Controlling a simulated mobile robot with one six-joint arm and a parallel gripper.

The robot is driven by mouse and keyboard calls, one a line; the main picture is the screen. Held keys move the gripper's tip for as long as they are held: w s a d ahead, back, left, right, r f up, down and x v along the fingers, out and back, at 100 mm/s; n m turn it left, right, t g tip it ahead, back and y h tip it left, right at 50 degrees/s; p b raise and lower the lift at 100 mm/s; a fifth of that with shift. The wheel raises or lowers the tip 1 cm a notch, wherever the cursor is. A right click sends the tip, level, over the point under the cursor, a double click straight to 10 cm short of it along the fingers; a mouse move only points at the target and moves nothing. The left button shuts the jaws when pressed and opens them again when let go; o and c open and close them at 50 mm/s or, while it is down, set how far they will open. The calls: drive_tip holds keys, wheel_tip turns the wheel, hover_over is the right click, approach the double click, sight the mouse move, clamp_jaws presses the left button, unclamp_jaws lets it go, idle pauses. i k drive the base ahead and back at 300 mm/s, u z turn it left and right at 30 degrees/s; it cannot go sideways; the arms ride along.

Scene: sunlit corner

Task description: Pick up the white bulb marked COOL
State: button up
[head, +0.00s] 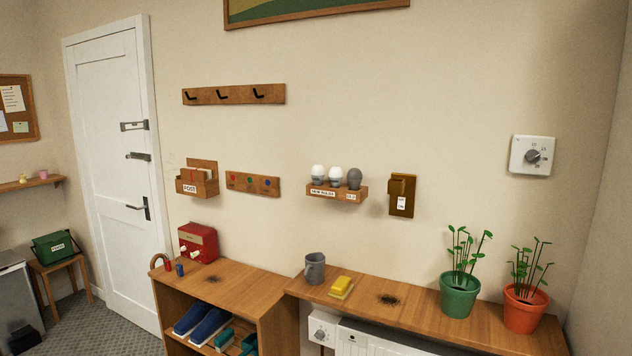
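Three bulbs stand in a row, upright, in a small wooden wall rack (324,195). The left bulb (318,171) and the middle bulb (335,172) have white globes and greyish lower parts. The right bulb (354,177) is dark grey all over. Any marking such as COOL on the bulbs is too small to read from here. The rack's front carries a white label that seems to read NEW BULBS, and a smaller label at its right end. The lower ends of the bulbs are hidden by the rack's front. My gripper is not in view.
A wooden switch plate (402,208) is on the wall close right of the rack. Below are a grey mug (314,268), a yellow sponge (341,287) and two potted plants (459,295) (525,308) on the wooden shelf (420,310). The wall above the rack is clear.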

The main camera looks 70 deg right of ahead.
sight(317, 171)
drive_tip(key=i, duration=0.7)
drive_tip(key=u, duration=0.2)
drive_tip(key=k, duration=0.2)
drive_tip(key=z, duration=2.75)
drive_tip(key=i, duration=0.5)
drive_tip(key=z, duration=0.1)
